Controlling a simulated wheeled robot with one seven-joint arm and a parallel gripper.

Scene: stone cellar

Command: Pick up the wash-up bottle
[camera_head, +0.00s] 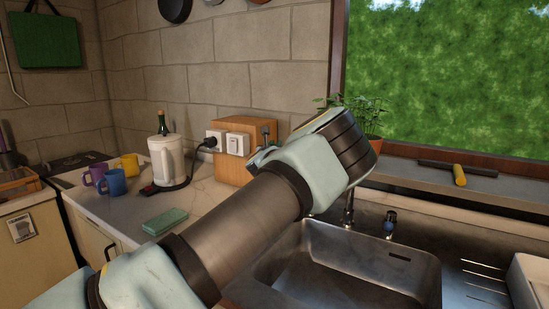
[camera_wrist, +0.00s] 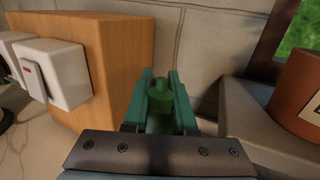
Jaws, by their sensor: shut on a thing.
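The wash-up bottle (camera_wrist: 160,98) is green and stands between the two fingers in the wrist view, its narrow cap pointing up. My gripper (camera_wrist: 161,80) is shut on it, one finger on each side. The bottle's lower part is hidden behind the gripper body, so I cannot tell whether its base touches the counter. In the head view my arm reaches across the sink's left corner and hides most of the gripper and bottle.
A wooden block with white sockets (camera_head: 237,143) stands close left of the gripper; a potted plant (camera_head: 368,122) is on the sill to the right. The sink (camera_head: 345,270) lies below. A kettle (camera_head: 167,160), mugs (camera_head: 111,182) and a green sponge (camera_head: 164,221) are on the left counter.

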